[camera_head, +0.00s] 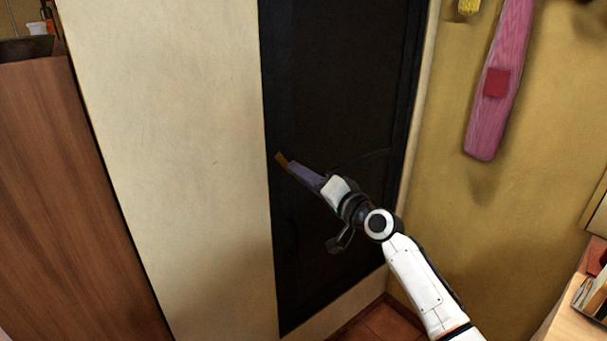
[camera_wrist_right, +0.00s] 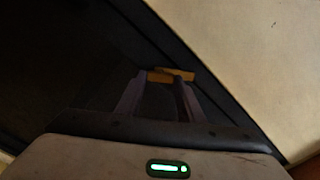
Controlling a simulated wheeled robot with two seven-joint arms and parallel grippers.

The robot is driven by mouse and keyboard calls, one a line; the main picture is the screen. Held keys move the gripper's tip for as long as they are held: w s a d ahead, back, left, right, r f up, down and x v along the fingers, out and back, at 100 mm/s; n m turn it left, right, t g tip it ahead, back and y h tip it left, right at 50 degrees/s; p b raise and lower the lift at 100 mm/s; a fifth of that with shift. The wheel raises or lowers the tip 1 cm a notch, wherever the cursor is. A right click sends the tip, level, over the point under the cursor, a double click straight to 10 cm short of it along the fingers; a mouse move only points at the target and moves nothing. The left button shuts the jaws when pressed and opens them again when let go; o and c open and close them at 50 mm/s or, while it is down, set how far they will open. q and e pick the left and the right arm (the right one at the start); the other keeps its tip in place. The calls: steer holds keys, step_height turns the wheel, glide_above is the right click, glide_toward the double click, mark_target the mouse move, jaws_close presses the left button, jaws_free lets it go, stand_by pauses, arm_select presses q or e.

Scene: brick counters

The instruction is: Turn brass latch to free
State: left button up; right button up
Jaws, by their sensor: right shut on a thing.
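The brass latch (camera_head: 281,158) is a small orange-brown bar at the left edge of the dark door (camera_head: 345,80), beside the cream wall panel. My right gripper (camera_head: 291,166) reaches in from the lower right, with its fingertips at the latch. In the right wrist view the latch (camera_wrist_right: 171,75) lies across the tips of the two purple-grey fingers, tilted slightly, and the right gripper (camera_wrist_right: 162,82) is shut on it. The fingertips hide part of the latch in the head view. My left gripper is not in view.
A cream wall panel (camera_head: 170,150) stands left of the door, with a brown wooden cabinet (camera_head: 75,200) further left. A pink board (camera_head: 500,80) hangs on the yellow wall at right. A wooden counter (camera_head: 575,322) is at lower right.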

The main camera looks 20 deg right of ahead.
steer(key=shift+f+m+p, duration=0.1)
steer(key=shift+m+p, duration=0.85)
steer(key=shift+m, duration=2.35)
steer(key=o, duration=1.1)
steer(key=shift+c, duration=0.2)
steer(key=v, duration=1)
steer(key=shift+s, duration=0.15)
steer(key=shift+d, duration=0.1)
